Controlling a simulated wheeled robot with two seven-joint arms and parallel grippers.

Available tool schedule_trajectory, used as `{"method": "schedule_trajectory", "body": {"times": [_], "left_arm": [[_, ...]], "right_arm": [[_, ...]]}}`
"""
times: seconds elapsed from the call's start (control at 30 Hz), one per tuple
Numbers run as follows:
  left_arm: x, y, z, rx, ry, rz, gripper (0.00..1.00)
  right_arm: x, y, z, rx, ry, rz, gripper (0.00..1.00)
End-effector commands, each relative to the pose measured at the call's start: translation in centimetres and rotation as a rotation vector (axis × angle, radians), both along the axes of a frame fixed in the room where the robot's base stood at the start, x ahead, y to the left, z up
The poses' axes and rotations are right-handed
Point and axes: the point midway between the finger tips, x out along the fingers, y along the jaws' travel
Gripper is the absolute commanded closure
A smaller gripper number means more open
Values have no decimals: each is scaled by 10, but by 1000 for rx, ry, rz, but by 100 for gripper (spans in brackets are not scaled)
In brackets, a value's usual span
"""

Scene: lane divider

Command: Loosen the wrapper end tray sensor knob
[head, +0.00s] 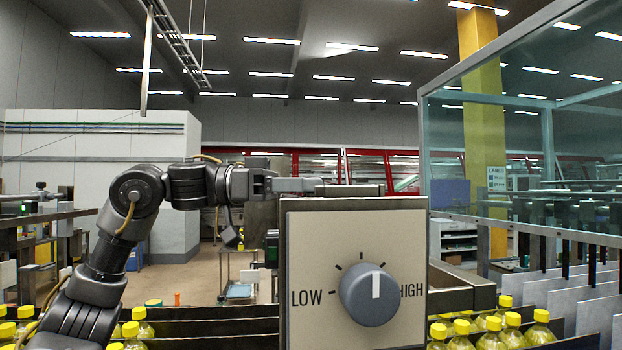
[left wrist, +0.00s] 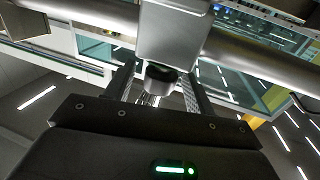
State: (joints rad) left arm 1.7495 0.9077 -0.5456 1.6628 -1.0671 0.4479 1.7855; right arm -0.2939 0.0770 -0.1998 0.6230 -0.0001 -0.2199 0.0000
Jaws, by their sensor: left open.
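In the left wrist view a small round knob with a dark face and a silvery body (left wrist: 160,76) sits below a pale grey block (left wrist: 178,35). My left gripper (left wrist: 156,82) is open, with one finger on each side of this knob. I cannot tell whether either finger touches it. In the head view my left arm reaches in from the left, and the left gripper (head: 292,185) points right, just above the top edge of the beige panel. The small knob cannot be made out there. My right gripper is not in view.
The beige panel (head: 310,240) carries a large grey dial (head: 369,294) marked LOW and HIGH, its white pointer nearly upright. Yellow-capped bottles (head: 490,335) stand in lanes on both sides. Upright grey divider plates (head: 545,285) and a glass guard (head: 520,110) are at right.

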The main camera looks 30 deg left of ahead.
Motion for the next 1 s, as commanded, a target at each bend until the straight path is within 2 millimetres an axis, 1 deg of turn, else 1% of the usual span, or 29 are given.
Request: {"method": "schedule_trajectory", "body": {"times": [0.03, 0.13, 0.4, 0.73, 1.0], "left_arm": [[2, -4, 1, 1, 1, -1, 46], [3, -8, 0, 0, 1, -1, 46], [3, -8, 0, -1, 1, 0, 46], [3, -8, 0, -1, 0, 1, 89], [3, -8, -1, 0, -1, 29, 89]], "right_arm": [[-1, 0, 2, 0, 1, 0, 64], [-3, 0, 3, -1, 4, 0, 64], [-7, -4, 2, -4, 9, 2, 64], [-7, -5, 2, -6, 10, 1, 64], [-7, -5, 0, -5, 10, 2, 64]]}}
